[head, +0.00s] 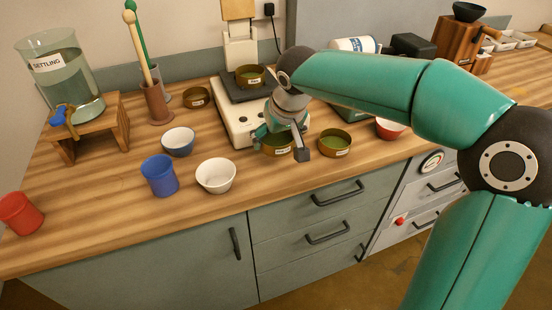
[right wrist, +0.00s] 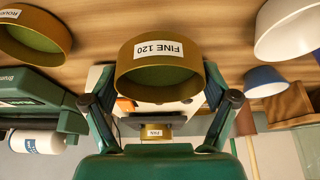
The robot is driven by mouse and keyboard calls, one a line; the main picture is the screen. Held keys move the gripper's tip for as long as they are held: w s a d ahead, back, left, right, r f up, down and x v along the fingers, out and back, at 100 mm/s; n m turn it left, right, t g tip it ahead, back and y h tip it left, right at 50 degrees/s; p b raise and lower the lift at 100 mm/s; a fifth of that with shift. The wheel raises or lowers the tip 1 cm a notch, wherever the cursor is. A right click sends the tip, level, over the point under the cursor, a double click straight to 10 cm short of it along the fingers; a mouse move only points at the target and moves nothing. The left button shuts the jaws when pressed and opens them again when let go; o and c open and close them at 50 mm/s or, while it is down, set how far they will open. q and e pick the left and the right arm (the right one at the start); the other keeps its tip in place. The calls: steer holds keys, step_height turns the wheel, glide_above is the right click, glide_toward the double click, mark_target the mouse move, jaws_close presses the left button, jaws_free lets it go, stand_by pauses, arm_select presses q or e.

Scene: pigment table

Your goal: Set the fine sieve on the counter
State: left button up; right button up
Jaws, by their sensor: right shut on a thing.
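The fine sieve (right wrist: 160,66) is a brass-coloured ring with a green mesh and a label reading FINE 120. It sits between the two fingers of my right gripper (right wrist: 160,100), which is shut on it. In the head view the sieve (head: 275,147) is partly hidden behind the right gripper (head: 281,142), at the front of the white scale. It is over or on the wooden counter (head: 120,215); I cannot tell whether its base touches. My left gripper is not in view.
A second sieve (head: 335,144) stands close to the right. A white bowl (head: 215,177), a blue cup (head: 160,176) and a blue bowl (head: 178,141) stand to the left.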

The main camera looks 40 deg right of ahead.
mark_target(277, 165)
steer(key=shift+f+b, duration=0.35)
steer(key=shift+f, duration=2.5)
steer(key=o, duration=1)
steer(key=shift+f, duration=0.1)
steer(key=shift+r, duration=0.2)
steer(key=p+v, duration=0.1)
steer(key=v, duration=1.1)
steer(key=shift+a+f, duration=0.1)
steer(key=shift+f, duration=0.05)
